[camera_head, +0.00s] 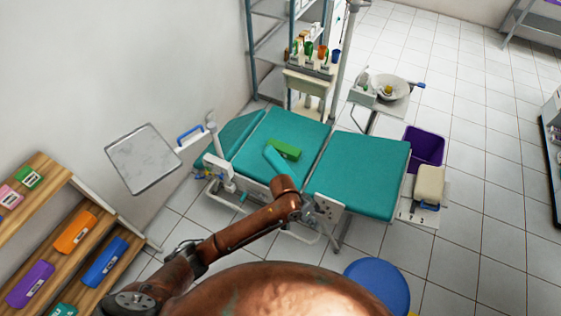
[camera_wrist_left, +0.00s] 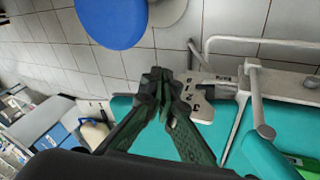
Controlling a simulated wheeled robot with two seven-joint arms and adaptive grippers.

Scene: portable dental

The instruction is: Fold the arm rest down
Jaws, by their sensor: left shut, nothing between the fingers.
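The teal dental chair (camera_head: 362,176) stands in the middle of the head view. A narrow teal pad (camera_head: 277,160), which looks like the arm rest, rises at its near side, partly behind my left arm. A pale metal bracket (camera_head: 329,207) sits at the chair's near edge; it also shows in the left wrist view (camera_wrist_left: 203,100). My left gripper (camera_head: 309,207) is beside this bracket. In the left wrist view its dark green fingers (camera_wrist_left: 158,80) are shut and empty, with the tips close to the bracket; contact is unclear. My right gripper is not in view.
A green block (camera_head: 285,149) lies on the chair seat. A blue round stool (camera_head: 376,284) stands at the near right. A metal tray (camera_head: 142,159) hangs at left, above a shelf with coloured boxes (camera_head: 74,231). Tiled floor is clear at right.

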